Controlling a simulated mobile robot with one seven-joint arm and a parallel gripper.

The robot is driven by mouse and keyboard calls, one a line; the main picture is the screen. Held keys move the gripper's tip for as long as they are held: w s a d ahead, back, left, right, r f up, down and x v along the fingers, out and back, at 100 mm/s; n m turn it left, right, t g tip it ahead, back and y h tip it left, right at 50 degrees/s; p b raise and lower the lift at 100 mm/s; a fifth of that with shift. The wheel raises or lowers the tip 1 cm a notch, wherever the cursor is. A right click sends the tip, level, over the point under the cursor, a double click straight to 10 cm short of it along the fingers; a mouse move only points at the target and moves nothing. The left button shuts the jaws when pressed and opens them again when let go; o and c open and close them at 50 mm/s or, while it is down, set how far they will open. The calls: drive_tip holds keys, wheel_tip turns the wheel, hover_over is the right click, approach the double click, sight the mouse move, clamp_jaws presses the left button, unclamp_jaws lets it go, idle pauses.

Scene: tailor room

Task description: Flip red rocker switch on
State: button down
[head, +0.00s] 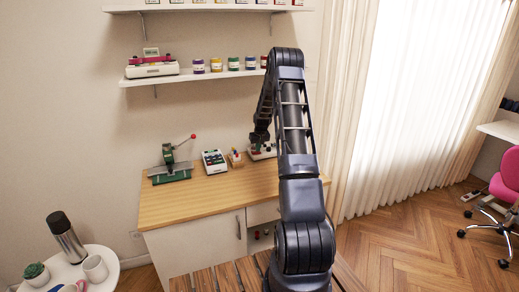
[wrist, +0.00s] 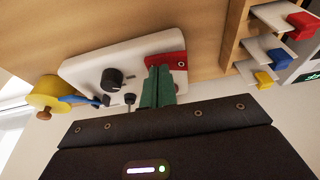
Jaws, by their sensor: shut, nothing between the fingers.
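A white control panel (wrist: 88,72) with a black knob (wrist: 112,80) and a small dark toggle (wrist: 130,99) shows in the wrist view. A red part (wrist: 180,62), which looks like the red rocker switch, is at the panel's right end. My gripper (wrist: 158,72) is shut and empty, its green fingers together in front of the red part's left side. They hide some of it; I cannot tell if they touch it or which way the rocker is tilted. In the head view the panel (head: 267,154) sits at the back of the wooden worktop, under my gripper (head: 259,142).
A wooden rack (wrist: 232,35) with red, blue and yellow pieces stands right of the panel. A yellow spool-like object (wrist: 47,92) is at its left. On the worktop (head: 205,197) are a keypad device (head: 214,161) and a green press (head: 170,172). A shelf (head: 190,76) hangs above.

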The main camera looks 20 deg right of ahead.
drive_tip(key=shift+a+r, duration=0.15)
drive_tip(key=shift+a, duration=0.1)
drive_tip(key=shift+r, duration=0.3)
drive_tip(key=d+v, duration=0.3)
drive_tip(key=v, duration=1)
drive_tip(key=shift+w, duration=0.35)
